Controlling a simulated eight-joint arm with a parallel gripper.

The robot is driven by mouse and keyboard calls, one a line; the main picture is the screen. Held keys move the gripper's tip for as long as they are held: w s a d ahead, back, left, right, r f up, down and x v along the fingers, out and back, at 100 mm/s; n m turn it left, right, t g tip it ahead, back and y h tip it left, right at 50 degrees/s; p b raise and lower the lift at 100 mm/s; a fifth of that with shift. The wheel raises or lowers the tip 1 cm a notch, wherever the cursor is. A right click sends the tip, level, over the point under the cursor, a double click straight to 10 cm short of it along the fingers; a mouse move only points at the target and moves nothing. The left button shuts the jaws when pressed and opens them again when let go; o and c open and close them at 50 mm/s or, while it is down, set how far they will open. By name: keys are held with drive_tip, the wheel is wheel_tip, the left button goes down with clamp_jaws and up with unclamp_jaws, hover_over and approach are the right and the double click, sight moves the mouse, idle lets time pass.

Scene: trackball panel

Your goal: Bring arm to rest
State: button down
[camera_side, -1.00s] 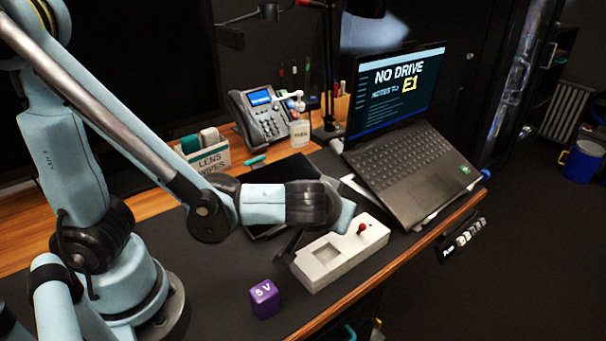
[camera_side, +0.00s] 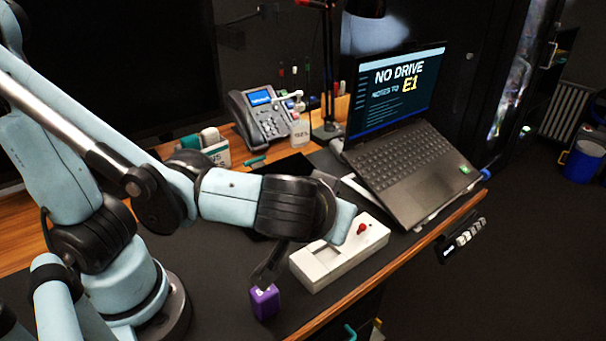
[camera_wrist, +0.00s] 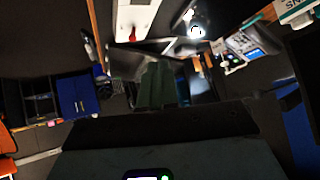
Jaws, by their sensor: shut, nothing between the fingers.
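My gripper (camera_side: 262,277) points down at the front of the desk, its dark fingers shut and empty. In the side view its tips overlap the top of a purple cube (camera_side: 265,304); I cannot tell whether they touch. In the wrist view the gripper (camera_wrist: 155,85) shows as closed greenish fingers. A white panel box (camera_side: 325,268) with a red-knobbed stick (camera_side: 362,228) lies right of the gripper. The box also shows at the top of the wrist view (camera_wrist: 134,14).
An open laptop (camera_side: 410,165) stands behind the panel box at the right. A desk phone (camera_side: 262,115), a box of lens wipes (camera_side: 217,155) and a lamp (camera_side: 328,80) stand at the back. The desk's wooden front edge (camera_side: 400,252) runs along the right.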

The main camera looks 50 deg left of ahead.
drive_tip(key=w+a+f+m+h, duration=0.1)
drive_tip(key=a+m+h, duration=0.3)
drive_tip(key=a, duration=0.8)
drive_tip(key=shift+f+m+g+h, duration=0.2)
drive_tip(key=shift+m+g+h, duration=0.15)
drive_tip(key=shift+h, duration=0.45)
